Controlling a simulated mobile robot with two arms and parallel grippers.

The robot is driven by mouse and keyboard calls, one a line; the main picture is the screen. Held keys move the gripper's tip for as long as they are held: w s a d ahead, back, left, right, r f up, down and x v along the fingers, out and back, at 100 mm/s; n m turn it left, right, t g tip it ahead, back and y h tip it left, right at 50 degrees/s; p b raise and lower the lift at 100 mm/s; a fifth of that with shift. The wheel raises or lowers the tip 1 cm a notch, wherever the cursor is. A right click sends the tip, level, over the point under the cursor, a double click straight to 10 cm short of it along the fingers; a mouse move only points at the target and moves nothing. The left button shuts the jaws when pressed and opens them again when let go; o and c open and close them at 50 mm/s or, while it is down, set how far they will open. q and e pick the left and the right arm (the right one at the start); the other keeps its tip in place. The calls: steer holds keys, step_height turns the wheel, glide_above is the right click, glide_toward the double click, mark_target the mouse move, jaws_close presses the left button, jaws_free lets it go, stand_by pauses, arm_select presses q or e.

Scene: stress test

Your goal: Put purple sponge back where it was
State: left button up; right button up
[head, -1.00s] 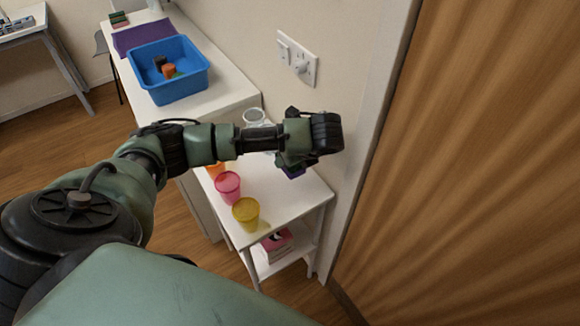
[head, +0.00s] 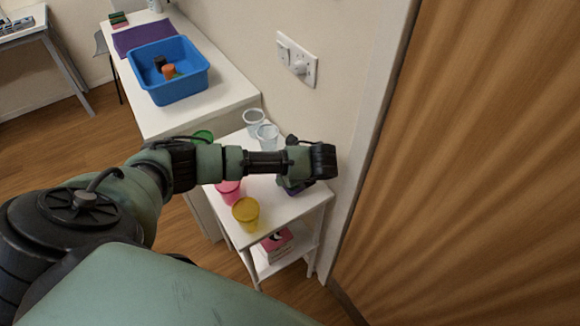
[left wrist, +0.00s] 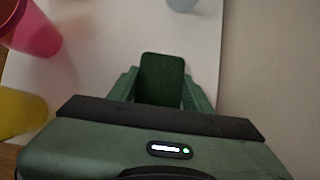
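The purple sponge (head: 298,190) shows as a small purple strip under my left gripper (head: 294,184), above or on the right part of the small white table (head: 285,212). In the left wrist view its dark green scouring face (left wrist: 162,78) is up, between the two green fingers of my left gripper (left wrist: 162,90). The fingers sit against its sides, shut on it. I cannot tell whether the sponge touches the tabletop. My right gripper is in neither view.
A yellow cup (head: 246,214), a pink cup (head: 230,194), a green cup (head: 203,136) and clear cups (head: 267,134) stand on the small table. My arm hides its middle. The wall with sockets (head: 298,62) is close on the right. A blue bin (head: 183,89) stands behind.

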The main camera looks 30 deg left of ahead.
arm_select(q)
steer(key=o, duration=0.4)
steer(key=shift+c, duration=0.2)
steer(key=shift+r, duration=0.1)
steer(key=v, duration=1.2)
steer(key=shift+d, duration=0.1)
